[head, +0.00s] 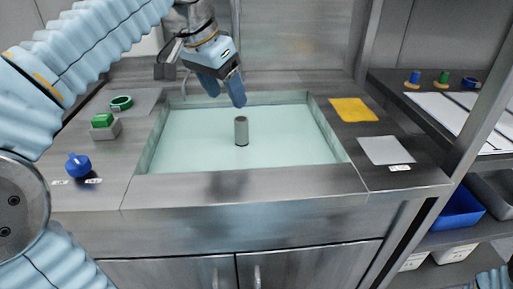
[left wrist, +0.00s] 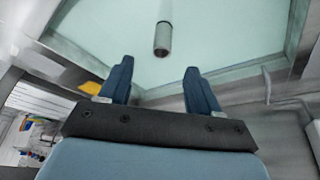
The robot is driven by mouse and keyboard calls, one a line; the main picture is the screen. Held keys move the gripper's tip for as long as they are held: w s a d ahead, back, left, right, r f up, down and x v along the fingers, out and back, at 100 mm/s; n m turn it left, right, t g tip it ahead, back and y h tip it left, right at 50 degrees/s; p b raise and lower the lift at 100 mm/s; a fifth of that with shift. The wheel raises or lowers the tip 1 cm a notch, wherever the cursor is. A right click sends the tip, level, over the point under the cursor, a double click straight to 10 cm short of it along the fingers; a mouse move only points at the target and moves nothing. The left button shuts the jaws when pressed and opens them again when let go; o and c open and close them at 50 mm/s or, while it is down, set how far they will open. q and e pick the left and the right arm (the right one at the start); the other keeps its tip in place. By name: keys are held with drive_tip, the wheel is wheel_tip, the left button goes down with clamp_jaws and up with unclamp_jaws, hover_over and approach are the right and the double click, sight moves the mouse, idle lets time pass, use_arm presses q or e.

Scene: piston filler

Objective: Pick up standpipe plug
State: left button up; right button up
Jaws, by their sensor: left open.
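The standpipe plug is a grey cylinder (head: 241,131) standing upright in the basin of pale green liquid (head: 195,148). It also shows in the left wrist view (left wrist: 162,38), ahead of the fingertips and roughly midway between them. My left gripper (head: 224,88) is open and empty, above the back part of the basin, behind and a little left of the plug, and apart from it. Its two blue fingers (left wrist: 158,75) are spread in the left wrist view.
Left on the steel counter are a green ring (head: 121,102), a green block on a grey base (head: 103,121) and a blue knob (head: 78,166). Right are a yellow cloth (head: 353,110) and a white sheet (head: 386,150). A steel rim surrounds the basin; a shelf post stands at right.

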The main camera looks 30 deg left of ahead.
sight(244, 131)
use_arm(q)
drive_tip(key=x, duration=0.2)
drive_tip(key=b+x, duration=0.1)
drive_tip(key=x, duration=0.5)
drive_tip(key=shift+w+f+b, duration=0.1)
drive_tip(key=shift+w+b, duration=0.2)
drive_tip(key=shift+w, duration=0.05)
drive_tip(key=shift+x, duration=2.75)
drive_tip(key=shift+a, duration=0.15)
clamp_jaws()
